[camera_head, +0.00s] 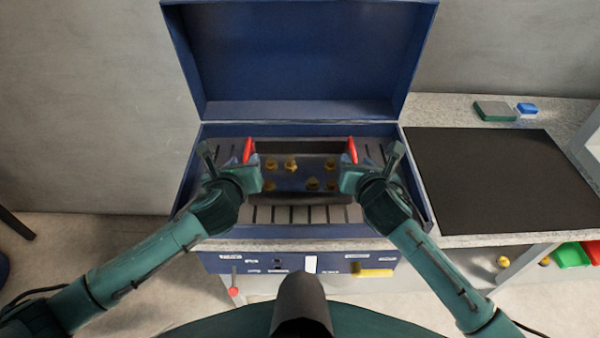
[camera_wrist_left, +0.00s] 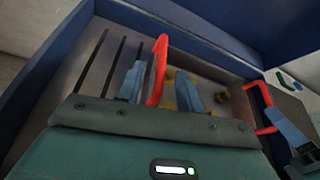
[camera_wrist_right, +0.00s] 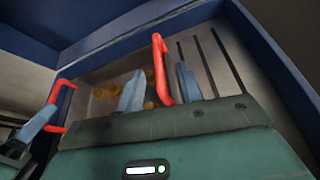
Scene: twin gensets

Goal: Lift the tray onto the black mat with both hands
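The dark tray (camera_head: 292,181) sits inside the open blue case (camera_head: 320,231), with several brass pieces (camera_head: 291,165) in it. It has a red handle at each end: the left handle (camera_head: 249,150) and the right handle (camera_head: 352,150). My left gripper (camera_wrist_left: 160,88) is open, its fingers on either side of the left handle with gaps showing. My right gripper (camera_wrist_right: 160,88) is open in the same way around the right handle. The black mat (camera_head: 500,180) lies flat and empty on the counter to the right of the case.
The case's raised lid (camera_head: 305,55) stands behind the tray, and the case walls surround it. A green-grey block (camera_head: 495,111) and a blue block (camera_head: 527,109) lie behind the mat. Green (camera_head: 572,255) and red bins are below the counter at right.

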